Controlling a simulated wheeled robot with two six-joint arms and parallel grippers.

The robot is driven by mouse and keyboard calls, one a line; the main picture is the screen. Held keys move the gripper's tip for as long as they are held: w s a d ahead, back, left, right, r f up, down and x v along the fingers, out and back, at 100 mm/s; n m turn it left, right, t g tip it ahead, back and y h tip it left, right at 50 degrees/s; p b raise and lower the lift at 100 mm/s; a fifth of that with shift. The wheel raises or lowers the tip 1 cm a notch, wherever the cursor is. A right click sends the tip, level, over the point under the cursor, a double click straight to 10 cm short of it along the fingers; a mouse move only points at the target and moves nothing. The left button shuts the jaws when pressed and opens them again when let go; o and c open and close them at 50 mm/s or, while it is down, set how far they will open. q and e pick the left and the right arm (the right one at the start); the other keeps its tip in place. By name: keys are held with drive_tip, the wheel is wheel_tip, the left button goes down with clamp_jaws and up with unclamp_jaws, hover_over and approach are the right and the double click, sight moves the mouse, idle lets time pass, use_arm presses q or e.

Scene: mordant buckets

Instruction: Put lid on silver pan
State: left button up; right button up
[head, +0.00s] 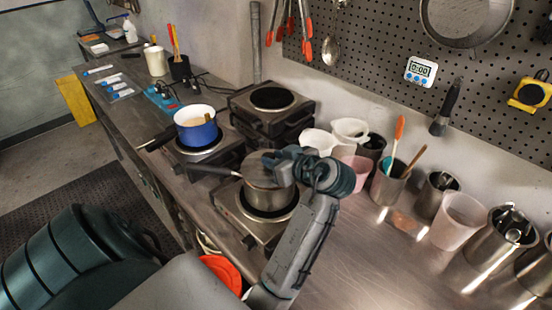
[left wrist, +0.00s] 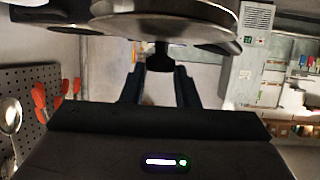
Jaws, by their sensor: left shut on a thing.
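The silver pan (head: 262,200) stands on a hot plate in the middle of the head view, its dark handle pointing left. The lid (head: 257,163) is over the top of the pan; I cannot tell whether it rests on the rim. My left gripper (head: 280,165) is at the pan's top right side. In the left wrist view the gripper (left wrist: 160,88) is shut on the lid's dark knob (left wrist: 160,58), and the lid's round metal edge (left wrist: 165,15) fills the top. The gripper hides part of the lid and pan. My right gripper is not in view.
A blue pot (head: 196,132) sits on another hot plate to the left. A stacked burner (head: 270,100) stands behind. White and pink cups, utensil holders (head: 388,185) and metal containers crowd the right rear. The counter at front right (head: 370,270) is clear.

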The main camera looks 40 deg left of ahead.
use_arm(q)
drive_tip(key=shift+f+b, duration=0.5)
idle(0.4)
drive_tip(key=o, duration=1.1)
drive_tip(key=shift+o, duration=0.2)
drive_tip(key=shift+d+r, duration=0.1)
